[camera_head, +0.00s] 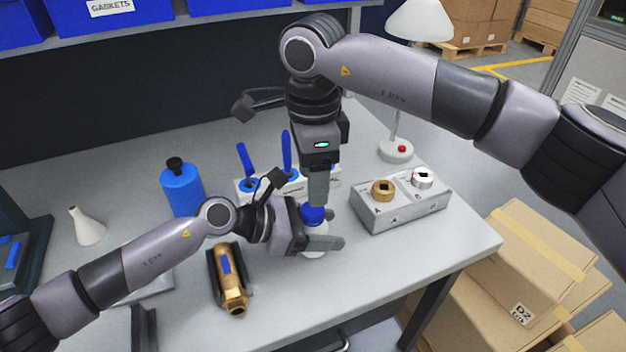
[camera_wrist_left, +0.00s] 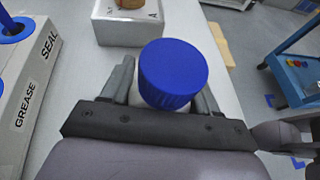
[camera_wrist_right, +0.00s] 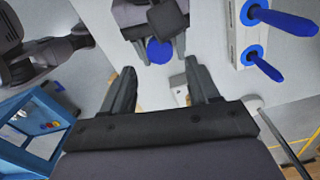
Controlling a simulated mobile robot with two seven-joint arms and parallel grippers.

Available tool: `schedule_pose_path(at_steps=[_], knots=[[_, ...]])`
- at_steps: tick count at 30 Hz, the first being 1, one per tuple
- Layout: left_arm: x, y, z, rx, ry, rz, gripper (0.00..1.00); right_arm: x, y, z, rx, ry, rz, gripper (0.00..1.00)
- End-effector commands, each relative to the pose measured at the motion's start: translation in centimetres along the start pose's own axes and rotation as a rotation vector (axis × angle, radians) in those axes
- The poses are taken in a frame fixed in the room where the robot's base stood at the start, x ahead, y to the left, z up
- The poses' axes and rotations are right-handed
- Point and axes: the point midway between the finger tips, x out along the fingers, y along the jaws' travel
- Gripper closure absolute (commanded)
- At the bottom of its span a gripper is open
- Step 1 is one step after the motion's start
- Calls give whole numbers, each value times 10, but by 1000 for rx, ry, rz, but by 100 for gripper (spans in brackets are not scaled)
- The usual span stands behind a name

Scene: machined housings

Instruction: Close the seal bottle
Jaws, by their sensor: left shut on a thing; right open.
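The seal bottle (camera_head: 315,252) is white with a ribbed blue cap (camera_head: 313,215) sitting on its top. The cap shows large in the left wrist view (camera_wrist_left: 173,72). My left gripper (camera_head: 325,243) is shut on the bottle's body below the cap, and its fingers hide most of the body. My right gripper (camera_head: 317,200) points down over the cap. In the right wrist view its fingers (camera_wrist_right: 160,72) are spread and empty, with the cap (camera_wrist_right: 158,52) beyond them, between my left fingers. Whether the cap is fully seated cannot be told.
A white rack (camera_head: 243,187) labelled SEAL and GREASE holds blue-handled tools behind the bottle. A metal housing block (camera_head: 400,208) stands right. The front right tabletop is clear.

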Motion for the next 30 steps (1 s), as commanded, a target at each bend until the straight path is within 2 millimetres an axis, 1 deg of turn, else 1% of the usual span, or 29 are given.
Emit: schedule_pose_path(at_steps=[1,6,10,18,20,23,30], knots=[[0,0,0,0,0,0,100,-7,0,0,-43,2,-3,40],[0,0,0,0,0,0,100,-19,0,0,-157,1,-2,40],[0,0,0,0,0,0,100,-21,0,0,-183,0,0,40],[0,0,0,0,0,0,100,-20,0,0,-181,0,0,40],[0,0,0,0,0,0,100,-16,0,0,-181,0,1,40],[0,0,0,0,0,0,100,-5,1,0,-180,1,2,40],[0,0,0,0,0,0,100,33,1,0,-179,0,3,40]])
